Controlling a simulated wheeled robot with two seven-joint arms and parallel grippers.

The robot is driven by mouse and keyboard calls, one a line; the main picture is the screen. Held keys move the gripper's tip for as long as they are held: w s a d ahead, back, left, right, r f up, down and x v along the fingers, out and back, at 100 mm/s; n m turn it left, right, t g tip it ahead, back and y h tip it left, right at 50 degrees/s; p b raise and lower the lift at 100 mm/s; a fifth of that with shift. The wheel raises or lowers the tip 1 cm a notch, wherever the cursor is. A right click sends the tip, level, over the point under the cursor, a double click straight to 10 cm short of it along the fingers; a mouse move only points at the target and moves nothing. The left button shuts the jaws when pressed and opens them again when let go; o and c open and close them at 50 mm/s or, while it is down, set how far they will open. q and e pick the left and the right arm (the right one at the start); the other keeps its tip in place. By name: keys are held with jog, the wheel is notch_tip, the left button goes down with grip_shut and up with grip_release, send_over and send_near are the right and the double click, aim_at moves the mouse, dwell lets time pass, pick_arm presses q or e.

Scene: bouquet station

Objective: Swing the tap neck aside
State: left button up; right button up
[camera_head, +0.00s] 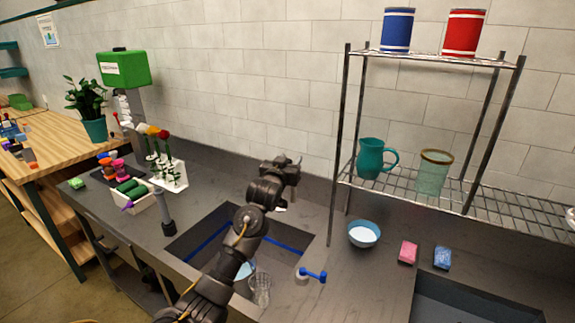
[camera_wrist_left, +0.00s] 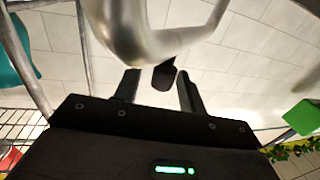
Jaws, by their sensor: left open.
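The tap neck (camera_wrist_left: 150,30) is a thick, shiny silver curved tube across the top of the left wrist view. It lies just beyond my left gripper (camera_wrist_left: 156,76), which is open. A short dark piece (camera_wrist_left: 163,75) shows between the fingertips; I cannot tell whether it belongs to the tap or whether anything touches it. In the head view my left gripper (camera_head: 284,166) is raised above the back of the sink (camera_head: 190,240), near the tiled wall. My arm hides most of the tap there. My right gripper is not in view.
A glass (camera_head: 260,289) is in the sink. A blue-handled piece (camera_head: 313,275) is at its right edge. A blue bowl (camera_head: 364,234), pink sponge (camera_head: 408,252) and blue sponge (camera_head: 442,258) lie right. A wire shelf (camera_head: 480,205) stands behind; a flower rack (camera_head: 172,178) stands left.

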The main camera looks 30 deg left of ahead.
pick_arm(q)
jog(key=s+d+b, duration=0.1)
jog(key=s+b, duration=0.2)
jog(key=s, duration=0.7)
jog(key=shift+s+d, duration=0.25)
